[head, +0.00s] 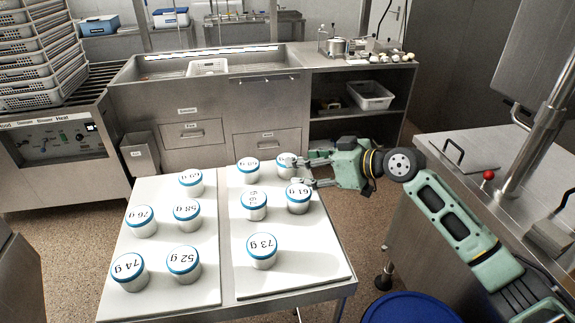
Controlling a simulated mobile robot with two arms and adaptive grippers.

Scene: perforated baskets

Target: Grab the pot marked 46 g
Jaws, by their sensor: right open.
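Several white pots with blue-rimmed lids stand on two white boards. My right gripper (291,172) comes in from the right, open. Its fingers are at the far right pot (284,168), one across its lid and one at its near side; contact cannot be told. That pot's label is mostly hidden. To its left stands a pot with a small, unclear label (248,177). Near the gripper are a pot marked 61 g (298,205) and one with an upside-down label (253,211). No label reads clearly as 46 g. My left gripper is not in view.
The pot marked 73 g (262,258) stands at the front of the right board (310,270). The left board (205,295) holds pots marked 74 g (130,281) and 52 g (184,273), among others. A steel counter (465,160) stands at right, a blue bin (410,308) below it.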

